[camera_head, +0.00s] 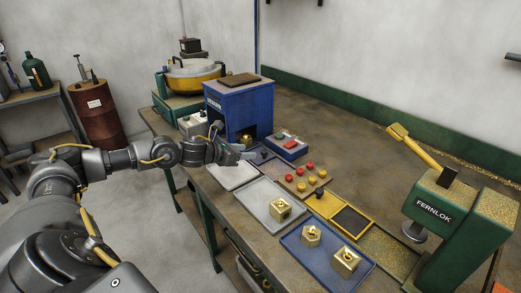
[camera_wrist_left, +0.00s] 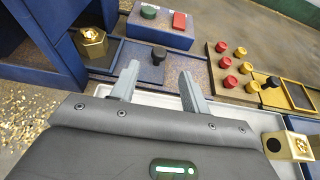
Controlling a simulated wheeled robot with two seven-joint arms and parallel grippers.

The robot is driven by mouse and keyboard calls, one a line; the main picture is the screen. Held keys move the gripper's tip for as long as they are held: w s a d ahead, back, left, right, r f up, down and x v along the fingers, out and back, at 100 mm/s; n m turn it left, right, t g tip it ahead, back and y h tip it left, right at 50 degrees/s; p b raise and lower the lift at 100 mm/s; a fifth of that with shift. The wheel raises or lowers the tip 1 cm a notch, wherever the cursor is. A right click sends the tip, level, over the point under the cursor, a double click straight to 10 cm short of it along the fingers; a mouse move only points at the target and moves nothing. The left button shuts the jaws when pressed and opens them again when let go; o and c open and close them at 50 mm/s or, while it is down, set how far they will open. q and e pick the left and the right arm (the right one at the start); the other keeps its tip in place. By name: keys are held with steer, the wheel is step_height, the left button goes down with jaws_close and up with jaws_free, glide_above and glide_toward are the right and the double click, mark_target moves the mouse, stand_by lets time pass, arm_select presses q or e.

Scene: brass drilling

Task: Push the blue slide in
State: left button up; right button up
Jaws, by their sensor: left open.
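The blue slide (camera_wrist_left: 135,54) is a flat blue tray-like piece that sticks out of the blue machine (camera_head: 238,105), with a black knob (camera_wrist_left: 158,55) on its outer part. A brass hex piece (camera_wrist_left: 91,43) sits at its inner end, at the machine's opening. My left gripper (camera_wrist_left: 158,84) is open, its two grey fingers apart with the knob in view beyond and between their tips. I cannot tell whether they touch the slide. In the head view the left gripper (camera_head: 243,153) is in front of the machine and hides part of the slide. My right gripper is not in view.
A blue control box (camera_head: 285,146) with green and red buttons stands beyond the slide. A wooden block with red and yellow knobs (camera_head: 305,180), grey trays (camera_head: 262,212), a blue tray (camera_head: 318,262) with brass pieces and a green press (camera_head: 440,205) are to the right.

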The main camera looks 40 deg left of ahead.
mark_target(263, 151)
arm_select(q)
steer(key=p+x, duration=0.1)
steer(key=x, duration=0.5)
steer(key=shift+w+f, duration=0.1)
steer(key=shift+w, duration=0.2)
steer(key=shift+x, duration=0.95)
steer(key=shift+s+f, duration=0.1)
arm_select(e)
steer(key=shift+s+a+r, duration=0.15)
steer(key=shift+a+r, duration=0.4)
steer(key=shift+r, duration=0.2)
arm_select(q)
jaws_close()
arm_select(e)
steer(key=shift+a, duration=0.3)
